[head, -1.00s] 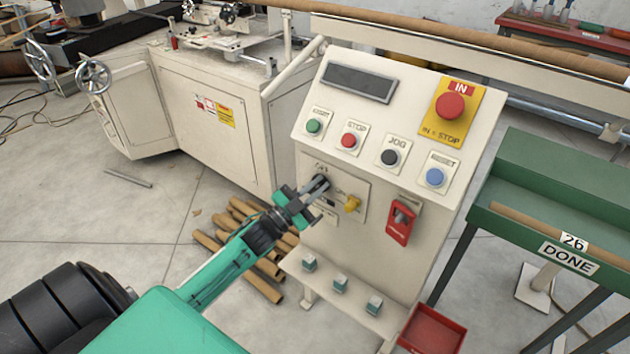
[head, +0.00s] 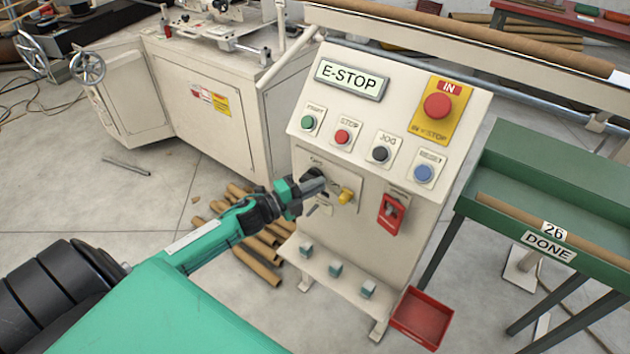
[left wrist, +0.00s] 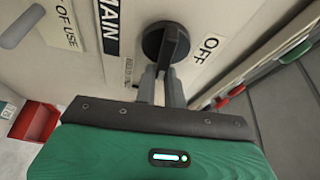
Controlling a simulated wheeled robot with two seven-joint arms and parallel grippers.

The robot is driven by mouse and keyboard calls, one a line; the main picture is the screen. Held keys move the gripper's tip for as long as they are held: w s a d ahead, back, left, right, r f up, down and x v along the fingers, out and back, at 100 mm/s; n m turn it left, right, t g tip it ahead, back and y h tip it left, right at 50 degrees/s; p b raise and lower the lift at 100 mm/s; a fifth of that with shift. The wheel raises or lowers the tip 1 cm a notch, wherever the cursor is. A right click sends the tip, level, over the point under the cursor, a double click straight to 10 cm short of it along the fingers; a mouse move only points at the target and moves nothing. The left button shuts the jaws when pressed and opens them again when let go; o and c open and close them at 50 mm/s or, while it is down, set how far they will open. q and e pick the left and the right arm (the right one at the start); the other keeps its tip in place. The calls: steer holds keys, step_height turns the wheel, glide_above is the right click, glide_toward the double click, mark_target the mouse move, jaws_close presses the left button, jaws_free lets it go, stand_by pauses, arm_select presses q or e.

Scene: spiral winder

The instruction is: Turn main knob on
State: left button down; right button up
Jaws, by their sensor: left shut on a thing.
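The main knob (left wrist: 177,45) is black, with a raised grip bar, and sits on the control panel beside plates lettered "MAIN" (left wrist: 110,22) and "OFF" (left wrist: 207,48). My left gripper (left wrist: 160,88) is shut on the knob's bar, a finger on either side. In the head view my left gripper (head: 314,186) is at the panel's lower face and hides most of the knob. The display (head: 349,80) at the top of the panel is lit and reads "E-STOP". My right gripper is not in view.
A yellow part (head: 346,195) sits just right of my left gripper. A red emergency button (head: 437,106), several push buttons and a red hanging device (head: 390,213) are on the panel. Below are a ledge with small blocks and a red tray (head: 421,318). A green table (head: 500,170) stands right.

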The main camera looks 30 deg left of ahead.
arm_select(q)
steer(key=shift+w+a+f+m+y+p, duration=0.15)
steer(key=shift+a+m+y+p, duration=0.15)
steer(key=shift+m, duration=0.2)
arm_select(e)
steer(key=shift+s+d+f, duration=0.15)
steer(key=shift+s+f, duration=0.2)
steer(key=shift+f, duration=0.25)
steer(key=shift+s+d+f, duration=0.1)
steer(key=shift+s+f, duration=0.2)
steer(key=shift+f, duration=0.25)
arm_select(q)
steer(key=c, duration=1.5)
jaws_free()
steer(key=shift+a, duration=0.15)
